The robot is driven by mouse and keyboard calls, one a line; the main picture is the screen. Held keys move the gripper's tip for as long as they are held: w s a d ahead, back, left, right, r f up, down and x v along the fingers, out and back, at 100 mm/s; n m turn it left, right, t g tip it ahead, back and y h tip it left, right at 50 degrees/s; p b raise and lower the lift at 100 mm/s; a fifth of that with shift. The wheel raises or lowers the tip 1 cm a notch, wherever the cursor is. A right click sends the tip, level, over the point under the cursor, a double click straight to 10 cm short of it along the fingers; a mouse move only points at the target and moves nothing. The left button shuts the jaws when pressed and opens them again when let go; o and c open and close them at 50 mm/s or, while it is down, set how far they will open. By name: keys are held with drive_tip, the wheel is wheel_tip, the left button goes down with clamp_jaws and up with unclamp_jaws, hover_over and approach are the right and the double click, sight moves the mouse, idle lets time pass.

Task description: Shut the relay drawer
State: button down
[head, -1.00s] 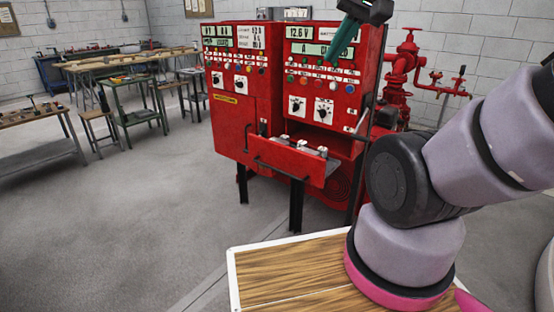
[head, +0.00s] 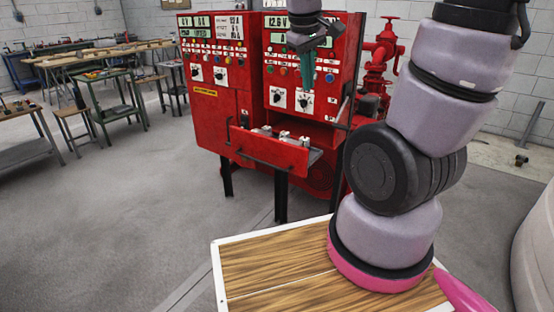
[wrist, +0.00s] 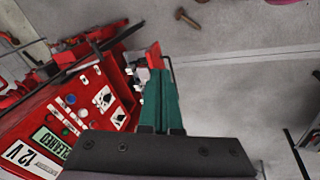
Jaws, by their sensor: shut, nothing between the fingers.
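The relay drawer (head: 266,151) is a red drawer with a dark bar handle. It stands pulled out from the red pump control cabinet (head: 215,110), with several pale relays (head: 285,136) showing in it. In the wrist view the drawer (wrist: 153,58) lies just beyond the fingertips, partly hidden by them. My gripper (head: 306,86) has green fingers pointing down, shut and empty. In the head view it appears in front of the cabinet's right panel, above the drawer. It also shows in the wrist view (wrist: 159,72). I cannot tell whether it touches anything.
Red pipework with valves (head: 384,55) stands right of the cabinet. Workbenches (head: 100,62) and stools stand at the left back. The grey floor (head: 120,220) before the cabinet is clear. A bolt-like item (wrist: 187,18) lies on the floor.

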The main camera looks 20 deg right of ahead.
sight(274, 144)
drive_tip(key=w+a+f+n+t+h, duration=0.1)
drive_tip(key=w+a+f+n+h, duration=0.15)
drive_tip(key=w+f+n, duration=0.4)
drive_tip(key=w+a+f+n+t+h, duration=0.1)
drive_tip(key=w+a+f+n, duration=0.25)
drive_tip(key=f+n, duration=0.65)
drive_tip(key=w+a+f+n+t+h, duration=0.15)
drive_tip(key=w+a+f+n, duration=0.35)
drive_tip(key=f, duration=0.7)
drive_tip(key=shift+g, duration=0.25)
drive_tip(key=w+d+f, duration=0.1)
drive_tip(key=d+f, duration=0.1)
drive_tip(key=d, duration=0.1)
drive_tip(key=w+d+f, duration=0.2)
drive_tip(key=d, duration=0.1)
drive_tip(key=w+d+f, duration=0.2)
drive_tip(key=d, duration=0.1)
drive_tip(key=shift+w+d, duration=0.1)
drive_tip(key=shift+w, duration=0.1)
drive_tip(key=shift+w+d+n, duration=0.25)
drive_tip(key=shift+w+d, duration=0.15)
